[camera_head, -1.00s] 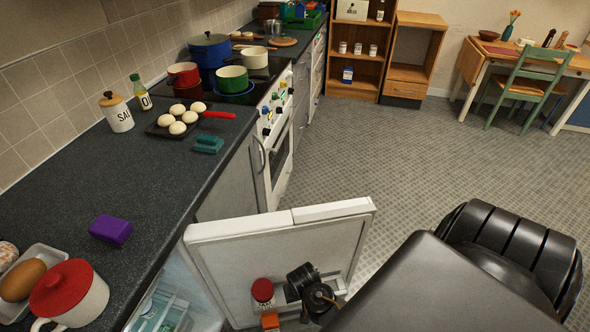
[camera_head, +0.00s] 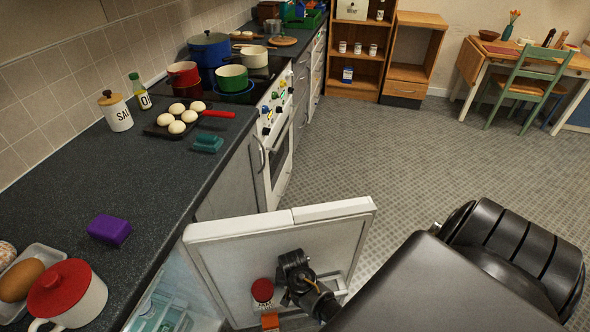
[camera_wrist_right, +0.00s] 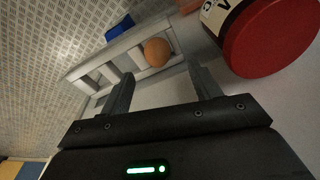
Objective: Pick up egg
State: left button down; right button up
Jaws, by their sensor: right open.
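An orange-brown egg (camera_wrist_right: 157,51) sits in a grey slotted rack (camera_wrist_right: 97,62) in the right wrist view. My right gripper (camera_wrist_right: 160,82) is open and empty, with its two fingers pointing toward the rack and the egg just beyond the gap between their tips. In the head view my right gripper (camera_head: 291,266) is in front of the inner side of the open white fridge door (camera_head: 230,258). The egg cannot be made out in the head view. My left gripper is not in view.
A red-lidded jar (camera_wrist_right: 272,42) is close to the right finger; it also shows on the door in the head view (camera_head: 262,291). A blue thing (camera_wrist_right: 119,27) is beyond the rack. The counter (camera_head: 160,180) runs along the left. Floor beyond the door is clear.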

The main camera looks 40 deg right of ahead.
notch_tip(320, 180, down, 5)
jog(key=shift+d+r+b, duration=0.1)
jog(key=shift+d+b, duration=0.05)
jog(key=shift+b, duration=0.25)
jog(key=c, duration=0.7)
